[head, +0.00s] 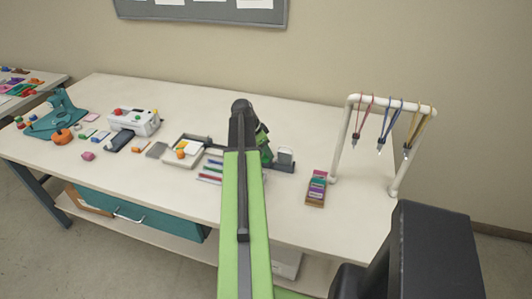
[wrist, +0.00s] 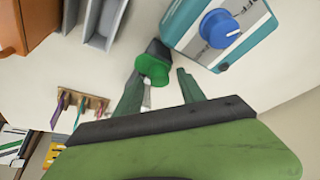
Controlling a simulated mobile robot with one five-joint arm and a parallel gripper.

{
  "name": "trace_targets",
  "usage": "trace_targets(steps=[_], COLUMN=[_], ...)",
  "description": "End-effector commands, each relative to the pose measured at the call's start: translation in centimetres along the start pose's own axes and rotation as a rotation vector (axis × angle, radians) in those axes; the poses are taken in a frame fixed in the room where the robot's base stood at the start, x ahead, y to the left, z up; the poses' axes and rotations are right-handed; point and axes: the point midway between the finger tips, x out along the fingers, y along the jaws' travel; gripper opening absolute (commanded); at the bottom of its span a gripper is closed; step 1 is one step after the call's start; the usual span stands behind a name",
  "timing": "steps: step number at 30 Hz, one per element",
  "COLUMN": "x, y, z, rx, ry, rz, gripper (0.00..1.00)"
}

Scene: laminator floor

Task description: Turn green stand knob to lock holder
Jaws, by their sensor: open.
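In the wrist view, the green knob (wrist: 153,70) is round and sits on a dark grey stem (wrist: 158,47). My gripper (wrist: 161,73) is open, with one finger on each side of the knob near the fingertips. I cannot tell whether either finger touches it. In the head view, my arm covers most of the gripper and hides the knob. A dark stand with a light grey piece (head: 285,157) shows just right of my arm. The knob's turn angle cannot be read.
In the wrist view, a teal-and-white box with a blue knob (wrist: 220,28) is close on the right, and grey slotted pieces (wrist: 100,22) are upper left. In the head view, a white pipe rack with lanyards (head: 341,140) and a card box (head: 317,188) stand right. The table's back is clear.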

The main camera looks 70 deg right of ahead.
Motion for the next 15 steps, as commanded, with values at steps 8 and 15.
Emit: trace_targets(steps=[8,15], x=[-0.09,-0.09], y=[-0.02,-0.03], z=[0.02,0.05], rx=[0.000,-0.001], ry=[0.000,0.000], rz=[0.000,0.000], gripper=[0.19,0.00])
